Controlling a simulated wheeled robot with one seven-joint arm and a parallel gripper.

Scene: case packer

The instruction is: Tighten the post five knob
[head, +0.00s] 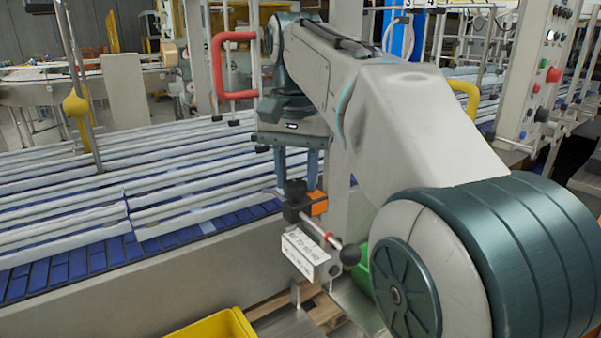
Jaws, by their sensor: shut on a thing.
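My gripper (297,184) points down at the near side of the conveyor, with one finger on each side of a small black knob (296,188). It is shut on this knob. The knob sits on top of a black and orange clamp block (305,206). A thin rod with a red ring runs from the block to a round black ball (350,254) at lower right. A white label plate (305,254) hangs below; I cannot read its print for certain. The fingers hide part of the knob, and I cannot tell how far it is turned.
White guide rails (150,215) run over the blue conveyor belt (65,268) at left. A red handle (217,70) stands behind my gripper. A yellow bin (215,326) is at the bottom. A control panel with a red button (553,74) is at right.

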